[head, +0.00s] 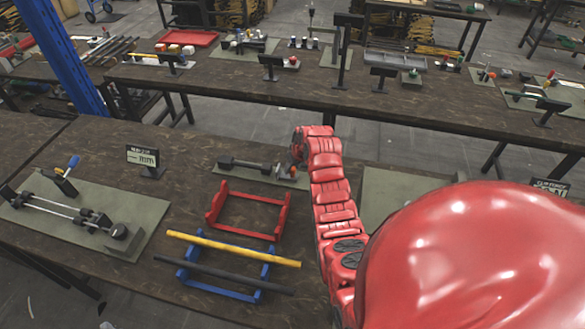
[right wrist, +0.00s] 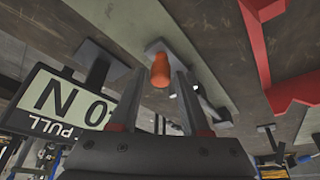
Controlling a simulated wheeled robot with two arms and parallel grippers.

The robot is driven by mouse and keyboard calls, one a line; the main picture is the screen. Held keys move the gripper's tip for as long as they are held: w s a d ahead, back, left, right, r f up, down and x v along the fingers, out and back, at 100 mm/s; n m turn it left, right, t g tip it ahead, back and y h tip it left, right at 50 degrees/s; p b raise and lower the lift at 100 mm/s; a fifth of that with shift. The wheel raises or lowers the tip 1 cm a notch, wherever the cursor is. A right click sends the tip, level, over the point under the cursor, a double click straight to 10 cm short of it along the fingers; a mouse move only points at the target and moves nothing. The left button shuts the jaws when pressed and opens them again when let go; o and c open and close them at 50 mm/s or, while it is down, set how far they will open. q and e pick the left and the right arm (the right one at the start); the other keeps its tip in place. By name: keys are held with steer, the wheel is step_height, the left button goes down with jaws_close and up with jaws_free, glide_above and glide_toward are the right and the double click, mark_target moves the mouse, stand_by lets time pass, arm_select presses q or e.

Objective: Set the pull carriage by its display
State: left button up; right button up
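The pull carriage rig lies on a green plate beyond the red cradle; its dark bar (head: 245,165) shows in the head view, its right end partly covered by my arm. In the right wrist view an orange handle (right wrist: 160,72) stands on a grey base. My right gripper (right wrist: 159,84) is open, its fingers on either side of the handle with gaps visible; I see no firm contact. The pull display (right wrist: 62,103) appears upside down there, showing a 0 and N; other digits may be hidden by a finger. My left gripper is not in view.
A red cradle (head: 251,212) and a blue rack (head: 215,277) with yellow and black bars lie in front. A mm display (head: 143,157) and a slide rig (head: 75,215) stand at left. My red arm covers the right. A second bench (head: 240,80) runs behind.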

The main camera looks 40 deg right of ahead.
steer(key=shift+o, duration=0.8)
steer(key=shift+s+r+b, duration=0.25)
steer(key=shift+r+b, duration=0.1)
steer(key=shift+r, duration=0.2)
steer(key=p+v, duration=0.4)
steer(key=v, duration=1.2)
